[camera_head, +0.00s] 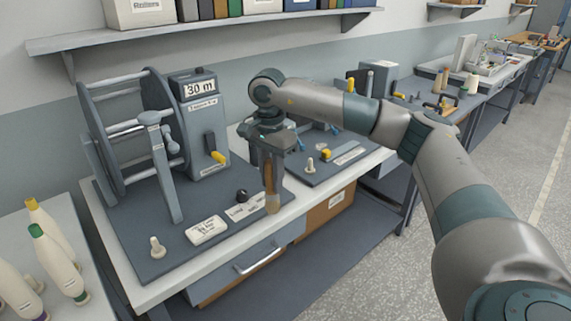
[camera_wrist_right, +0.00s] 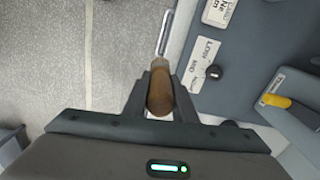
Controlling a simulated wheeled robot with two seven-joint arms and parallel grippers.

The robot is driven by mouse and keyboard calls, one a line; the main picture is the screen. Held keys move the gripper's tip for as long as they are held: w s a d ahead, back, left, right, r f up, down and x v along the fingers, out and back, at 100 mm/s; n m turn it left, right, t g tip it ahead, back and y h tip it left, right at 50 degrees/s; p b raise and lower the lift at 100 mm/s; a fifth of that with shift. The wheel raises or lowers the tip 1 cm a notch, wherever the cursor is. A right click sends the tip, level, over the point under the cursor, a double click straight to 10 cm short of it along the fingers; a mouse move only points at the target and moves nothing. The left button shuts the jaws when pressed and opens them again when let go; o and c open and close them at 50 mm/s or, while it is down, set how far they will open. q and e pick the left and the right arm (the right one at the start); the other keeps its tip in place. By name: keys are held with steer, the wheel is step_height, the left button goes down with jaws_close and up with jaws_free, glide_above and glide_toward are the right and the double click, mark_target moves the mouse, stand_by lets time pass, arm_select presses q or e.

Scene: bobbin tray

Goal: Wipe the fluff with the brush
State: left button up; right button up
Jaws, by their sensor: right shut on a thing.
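My right gripper (camera_head: 271,165) hangs down over the front edge of the bench in the head view. It is shut on a brown wooden-handled tool, which looks like the brush (camera_head: 271,202). The tool points downward and ends a little above the bench's front edge. In the right wrist view the rounded brown brush handle (camera_wrist_right: 160,93) sits between the two fingers of the gripper (camera_wrist_right: 166,100). The bristles cannot be made out clearly. I cannot make out any fluff in either view. My left gripper is not in view.
A reel machine (camera_head: 125,135) with a "30 m" display box (camera_head: 200,115) stands left of the gripper. A black knob (camera_head: 241,196), labels and a white peg (camera_head: 156,247) are on its base. Cones (camera_head: 57,262) stand at the far left. A drawer handle (camera_head: 260,261) juts out below.

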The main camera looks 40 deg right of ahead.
steer(key=s+a+f+n, duration=0.4)
steer(key=s+a+n, duration=0.4)
steer(key=a, duration=0.1)
steer(key=s+a+f+n, duration=0.3)
steer(key=s+a+n, duration=0.4)
steer(key=s+a, duration=0.1)
steer(key=shift+s+a+f+n, duration=0.2)
steer(key=shift+a+f+n, duration=0.2)
steer(key=shift+a, duration=0.15)
steer(key=shift+d, duration=0.1)
